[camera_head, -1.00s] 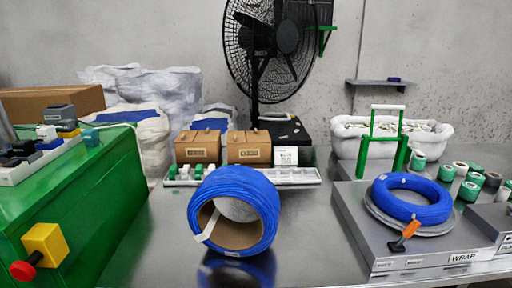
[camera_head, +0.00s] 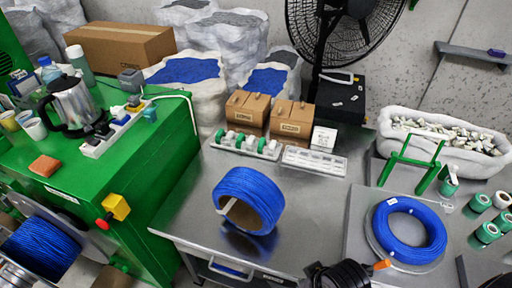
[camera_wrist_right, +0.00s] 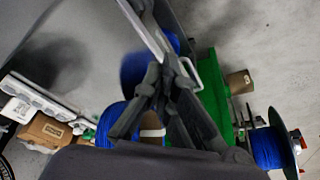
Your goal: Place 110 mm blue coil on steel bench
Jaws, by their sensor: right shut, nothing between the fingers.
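A blue coil (camera_head: 248,200) with a brown cardboard core stands on its rim on the steel bench (camera_head: 190,215) in the head view. A second blue coil (camera_head: 408,230) lies flat on a round plate on the grey wrap station at right. Neither coil's size can be read. My right gripper (camera_wrist_right: 166,70) is shut and empty in the wrist view. Behind its fingers a blue coil (camera_wrist_right: 108,122) and its brown core (camera_wrist_right: 152,125) show, partly hidden; they look apart from the fingers. A dark part of my right arm shows at the bottom of the head view. My left gripper is not in view.
A parts tray (camera_head: 314,161) and cardboard boxes (camera_head: 291,123) line the bench's back. A green cabinet (camera_head: 110,175) with a kettle stands left. A green frame (camera_head: 410,165) and tape rolls (camera_head: 480,203) stand right. Bare bench surrounds the standing coil.

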